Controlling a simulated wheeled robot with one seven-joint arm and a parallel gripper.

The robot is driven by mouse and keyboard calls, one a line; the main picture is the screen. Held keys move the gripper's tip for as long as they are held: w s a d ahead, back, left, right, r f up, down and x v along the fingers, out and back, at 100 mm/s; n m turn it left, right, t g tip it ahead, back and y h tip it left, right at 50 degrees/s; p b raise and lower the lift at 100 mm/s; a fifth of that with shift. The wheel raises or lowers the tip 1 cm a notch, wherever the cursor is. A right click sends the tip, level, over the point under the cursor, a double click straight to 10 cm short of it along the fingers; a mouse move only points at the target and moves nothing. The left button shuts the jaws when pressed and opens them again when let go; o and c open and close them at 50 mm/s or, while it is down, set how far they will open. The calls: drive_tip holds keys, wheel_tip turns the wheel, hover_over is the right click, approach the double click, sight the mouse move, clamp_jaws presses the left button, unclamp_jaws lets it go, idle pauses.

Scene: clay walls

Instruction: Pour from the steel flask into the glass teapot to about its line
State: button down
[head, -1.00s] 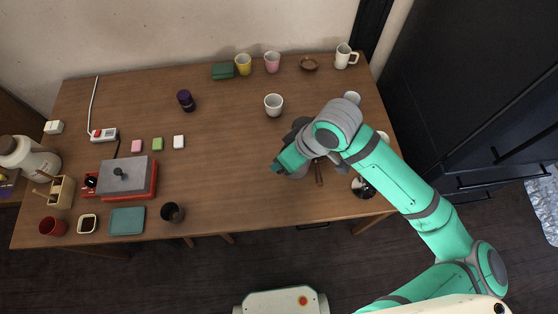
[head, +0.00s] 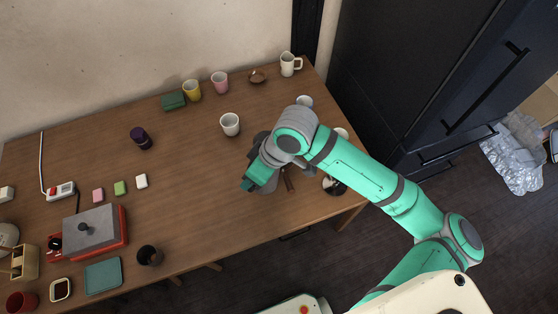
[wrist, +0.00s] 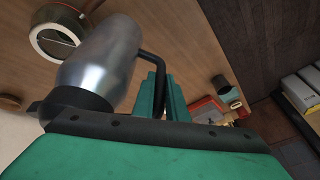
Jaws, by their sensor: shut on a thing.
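The steel flask (wrist: 100,62) has a silver body, a black collar and a black handle. My gripper (wrist: 160,95) is shut on that handle. I cannot tell how far the flask is tilted, and no stream shows. A see-through round vessel with a pale rim, seemingly the glass teapot (wrist: 37,42), stands on the table beyond the flask in the wrist view, partly covered by it. Its line and level cannot be made out. In the head view my gripper (head: 257,178) is low over the table's right part. My arm hides most of the flask and teapot there; a brown handle (head: 289,181) shows beside it.
A white mug (head: 229,125) stands behind my gripper. A dark shiny round object (head: 333,185) and pale cups (head: 304,101) are close by on the right. A red-and-grey appliance (head: 95,232) and a black cup (head: 149,256) stand left.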

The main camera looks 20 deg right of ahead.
drive_tip(key=shift+f, duration=0.35)
drive_tip(key=shift+w, duration=0.1)
drive_tip(key=shift+w+y, duration=0.1)
drive_tip(key=shift+y, duration=0.2)
drive_tip(key=shift+a+r, duration=0.1)
drive_tip(key=shift+a+r+g, duration=0.15)
drive_tip(key=shift+g, duration=0.15)
drive_tip(key=shift+d, duration=0.3)
drive_tip(key=shift+s+a+r+y, duration=0.15)
drive_tip(key=shift+s+r+y, duration=0.15)
drive_tip(key=shift+y, duration=0.1)
drive_tip(key=shift+w, duration=0.1)
